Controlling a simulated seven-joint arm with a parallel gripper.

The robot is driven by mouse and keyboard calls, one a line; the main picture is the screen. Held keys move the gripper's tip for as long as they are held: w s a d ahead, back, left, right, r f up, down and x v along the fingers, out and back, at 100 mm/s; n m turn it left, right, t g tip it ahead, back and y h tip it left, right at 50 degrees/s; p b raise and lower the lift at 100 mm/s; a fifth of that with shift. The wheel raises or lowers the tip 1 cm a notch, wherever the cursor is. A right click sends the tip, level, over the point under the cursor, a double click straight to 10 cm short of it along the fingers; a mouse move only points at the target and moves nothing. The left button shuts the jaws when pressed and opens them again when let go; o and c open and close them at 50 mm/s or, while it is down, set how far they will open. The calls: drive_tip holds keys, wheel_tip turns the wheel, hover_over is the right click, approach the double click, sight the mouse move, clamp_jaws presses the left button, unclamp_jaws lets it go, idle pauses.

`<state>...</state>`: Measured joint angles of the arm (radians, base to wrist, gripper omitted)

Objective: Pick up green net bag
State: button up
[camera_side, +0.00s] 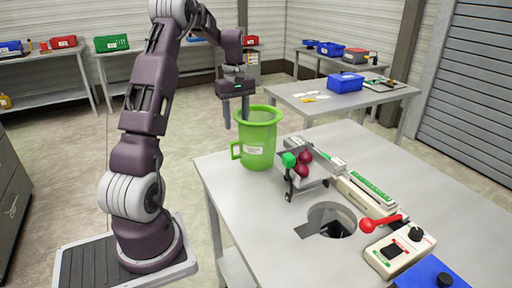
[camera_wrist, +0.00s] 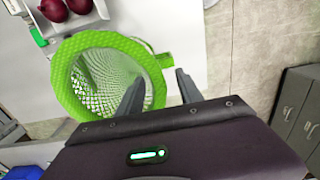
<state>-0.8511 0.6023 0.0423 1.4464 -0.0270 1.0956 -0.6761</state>
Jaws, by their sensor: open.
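The green net bag (camera_side: 257,143) stands upright at the table's far left corner, shaped like a jug with a handle and a white label. In the wrist view its round rim (camera_wrist: 70,95) and meshed inside show below my gripper. My gripper (camera_side: 236,118) is open and points down at the rim. In the wrist view (camera_wrist: 161,85), one finger lies over the bag's opening and the other outside the rim, near the handle. Both views suggest the fingers straddle the rim. I cannot tell whether they touch it.
A metal tray (camera_side: 315,180) with red onions (camera_side: 303,163) and a green knob stands right of the bag. The clipper with a red lever (camera_side: 381,224), a round hole (camera_side: 335,228) and a control box (camera_side: 400,249) are nearer.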

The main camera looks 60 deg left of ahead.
drive_tip(key=shift+f, duration=0.85)
clamp_jaws()
idle(0.8)
